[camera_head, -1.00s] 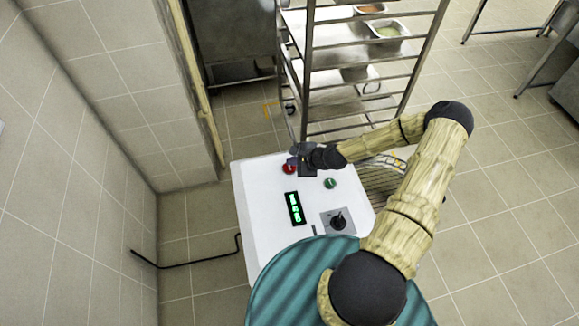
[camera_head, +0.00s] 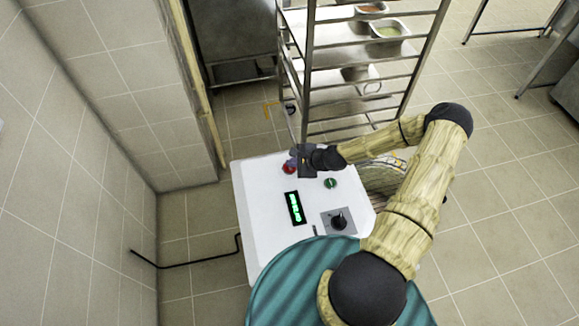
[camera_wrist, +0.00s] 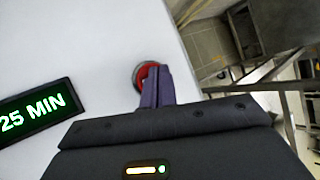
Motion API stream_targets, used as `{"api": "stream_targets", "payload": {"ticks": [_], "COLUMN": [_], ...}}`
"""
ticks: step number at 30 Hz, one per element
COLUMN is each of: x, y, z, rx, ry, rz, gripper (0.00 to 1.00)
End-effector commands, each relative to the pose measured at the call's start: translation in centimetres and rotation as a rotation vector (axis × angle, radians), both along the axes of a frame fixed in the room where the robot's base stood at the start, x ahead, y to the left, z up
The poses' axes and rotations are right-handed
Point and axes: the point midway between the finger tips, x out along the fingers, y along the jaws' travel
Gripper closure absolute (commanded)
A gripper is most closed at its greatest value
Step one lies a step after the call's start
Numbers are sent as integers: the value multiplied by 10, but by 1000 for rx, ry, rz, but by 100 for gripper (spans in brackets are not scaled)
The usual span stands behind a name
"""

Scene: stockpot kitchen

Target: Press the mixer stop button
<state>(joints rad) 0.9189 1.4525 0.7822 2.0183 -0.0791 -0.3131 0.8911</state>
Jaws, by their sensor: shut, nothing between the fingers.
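The mixer's white control panel (camera_head: 262,205) lies below my arm in the head view. The red stop button (camera_head: 288,168) is at its far edge, partly covered by my gripper (camera_head: 293,160). In the wrist view the red button (camera_wrist: 138,76) sits in a pale ring, and my shut, empty gripper (camera_wrist: 155,84) overlaps its right part. The fingertips are at the button; I cannot tell whether they touch it or whether it is pressed in. A green button (camera_head: 330,183), a black knob (camera_head: 339,221) and a lit green display (camera_head: 295,208) are on the panel. The display (camera_wrist: 33,110) reads "25 MIN" in the wrist view.
A metal rack (camera_head: 308,75) with trays and food pans stands just behind the panel. A tiled wall (camera_head: 75,200) is on the left, with a black cable (camera_head: 190,263) on the floor. Open tiled floor (camera_head: 500,190) lies to the right.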

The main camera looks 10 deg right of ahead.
Motion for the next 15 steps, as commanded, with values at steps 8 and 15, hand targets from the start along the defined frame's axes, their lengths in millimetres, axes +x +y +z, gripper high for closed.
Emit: {"api": "stream_targets", "payload": {"ticks": [8,15], "x": [0,0], "y": [-2,-1], "z": [-3,-5], "rx": [-1,0], "ry": [1,0], "rz": [-3,-2], "gripper": [100,100]}}
